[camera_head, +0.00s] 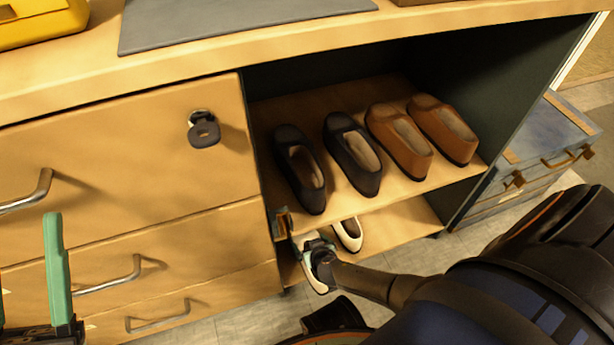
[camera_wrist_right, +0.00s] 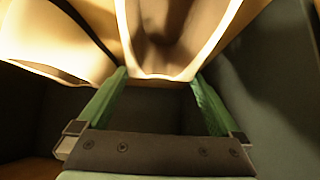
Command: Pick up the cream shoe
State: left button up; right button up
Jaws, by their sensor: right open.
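Two cream shoes are on the lower shelf. One cream shoe (camera_head: 347,232) shows partly below the upper shelf's edge. The other (camera_head: 316,278) is largely hidden by my right gripper (camera_head: 310,243). In the right wrist view the green fingers of the right gripper (camera_wrist_right: 161,76) are apart, one on each side of the near end of a cream shoe (camera_wrist_right: 205,45). I cannot tell whether they touch it. The second cream shoe (camera_wrist_right: 55,45) is at the left there. My left gripper (camera_head: 30,285) is partly cut off at the lower left, its green fingers apart.
Two black shoes (camera_head: 352,150) and two brown shoes (camera_head: 398,140) stand on the upper shelf (camera_head: 395,195), just above my right gripper. Drawers with handles (camera_head: 110,280) and a keyed lock (camera_head: 204,130) are left of the opening. A blue chest (camera_head: 545,130) stands at the right.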

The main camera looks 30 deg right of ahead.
grip_shut()
dwell(0.9)
